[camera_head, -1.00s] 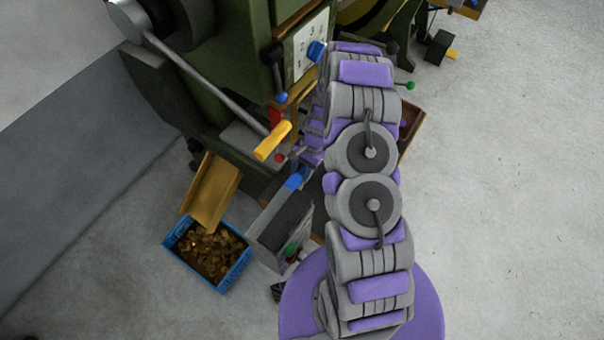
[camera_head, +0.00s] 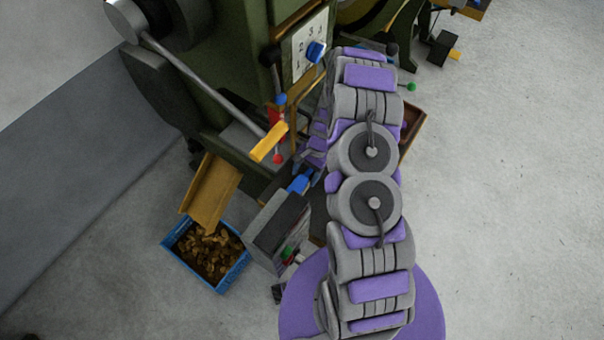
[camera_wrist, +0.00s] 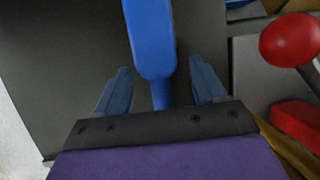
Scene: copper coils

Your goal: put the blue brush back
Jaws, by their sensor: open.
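The blue brush (camera_wrist: 152,38) fills the upper middle of the wrist view, with its wide part at the top and a narrower blue part running down between the fingers. My gripper (camera_wrist: 160,80) is open, with one blue-grey finger on each side of the brush and a visible gap to each. My gripper is mostly hidden by my arm there.
A blue crate (camera_head: 208,256) of copper-coloured pieces sits under a yellow chute (camera_head: 210,192) at the left. A red ball knob (camera_wrist: 290,40) is close on the right in the wrist view. The right floor is clear.

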